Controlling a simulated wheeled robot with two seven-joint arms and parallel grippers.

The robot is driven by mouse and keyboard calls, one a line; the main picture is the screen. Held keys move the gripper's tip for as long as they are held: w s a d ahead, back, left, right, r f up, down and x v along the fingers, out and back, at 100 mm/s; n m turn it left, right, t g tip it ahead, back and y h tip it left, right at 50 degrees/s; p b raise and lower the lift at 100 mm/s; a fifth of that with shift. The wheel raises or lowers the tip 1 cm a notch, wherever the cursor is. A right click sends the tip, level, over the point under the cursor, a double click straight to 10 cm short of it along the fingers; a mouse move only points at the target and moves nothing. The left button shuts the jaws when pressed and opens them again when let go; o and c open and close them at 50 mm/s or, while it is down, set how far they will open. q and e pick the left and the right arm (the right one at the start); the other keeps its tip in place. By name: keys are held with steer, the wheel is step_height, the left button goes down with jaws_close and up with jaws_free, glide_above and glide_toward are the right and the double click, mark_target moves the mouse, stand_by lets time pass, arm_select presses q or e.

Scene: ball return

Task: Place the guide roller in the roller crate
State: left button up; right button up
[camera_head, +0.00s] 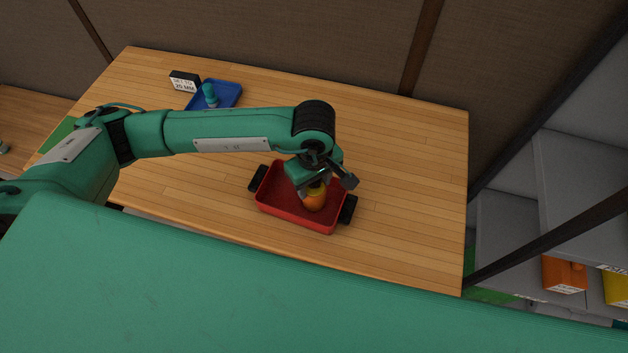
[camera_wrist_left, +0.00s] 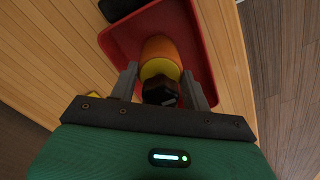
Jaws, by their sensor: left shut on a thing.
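An orange piece with a yellow band (camera_head: 314,202), seemingly the guide roller, is inside the red tray (camera_head: 274,190). In the left wrist view the roller (camera_wrist_left: 158,50) shows a dark knob at its near end. My left gripper (camera_head: 326,187) is over the tray and shut on the roller, with a finger on each side of the dark knob. I cannot tell whether the roller touches the tray floor. The red tray with dark end handles also shows in the left wrist view (camera_wrist_left: 204,58). No label marks a roller crate legibly. My right gripper is out of view.
A blue tray (camera_head: 229,93) with a teal piece (camera_head: 210,95) and a small sign (camera_head: 185,81) stand at the table's back left. A grey shelf at right holds an orange bin (camera_head: 562,276) and a yellow bin (camera_head: 617,288). The wooden table (camera_head: 410,190) is clear right of the red tray.

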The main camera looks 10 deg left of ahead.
arm_select(q)
steer(key=shift+f, duration=0.5)
steer(key=shift+f+b, duration=0.2)
steer(key=shift+b, duration=0.1)
steer(key=o, duration=1.4)
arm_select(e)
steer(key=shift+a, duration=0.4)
arm_select(q)
steer(key=shift+r+p, duration=0.3)
steer(key=shift+r, duration=0.05)
step_height(320, 180, up, 10)
steer(key=b, duration=0.4)
steer(key=shift+r, duration=0.85)
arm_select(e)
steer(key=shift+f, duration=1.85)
